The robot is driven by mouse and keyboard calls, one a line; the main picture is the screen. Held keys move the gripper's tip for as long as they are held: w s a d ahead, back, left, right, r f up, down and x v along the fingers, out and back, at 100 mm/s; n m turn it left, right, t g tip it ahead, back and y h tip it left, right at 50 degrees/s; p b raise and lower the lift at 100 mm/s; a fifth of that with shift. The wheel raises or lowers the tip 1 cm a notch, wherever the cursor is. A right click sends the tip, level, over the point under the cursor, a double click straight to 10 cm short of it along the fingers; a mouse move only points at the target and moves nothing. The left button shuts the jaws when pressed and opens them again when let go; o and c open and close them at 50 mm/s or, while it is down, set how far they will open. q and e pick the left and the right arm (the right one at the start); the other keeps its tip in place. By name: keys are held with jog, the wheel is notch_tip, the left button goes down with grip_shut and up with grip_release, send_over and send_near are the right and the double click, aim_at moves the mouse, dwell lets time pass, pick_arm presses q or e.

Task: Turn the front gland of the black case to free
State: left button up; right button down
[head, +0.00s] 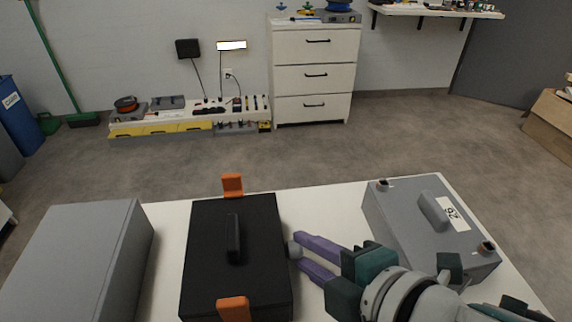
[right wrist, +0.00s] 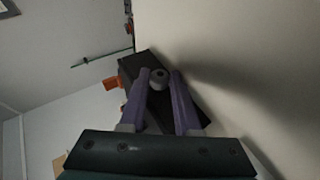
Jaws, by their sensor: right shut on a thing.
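The black case (head: 235,255) lies on the white table with a dark handle on its lid and orange latches (head: 232,185) at its far and near edges. A round grey gland (head: 293,249) sticks out of its right side; it also shows in the right wrist view (right wrist: 159,78), with a dark centre. My right gripper (head: 299,247), with purple fingers, reaches in from the right and is shut on the gland, one finger on each side. I cannot tell how far the gland is turned. My left gripper is not in view.
A grey case (head: 420,215) with a label marked 26 stands at the right of the table (head: 330,205), close to my right arm. A large grey box (head: 80,255) stands at the left. White table top shows between them and the black case.

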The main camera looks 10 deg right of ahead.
jog(key=shift+s+f+t+b, duration=0.1)
jog(key=shift+f+t+b, duration=0.05)
jog(key=shift+t+b, duration=0.3)
jog(key=c, duration=0.6)
grip_release()
jog(key=shift+d, duration=0.1)
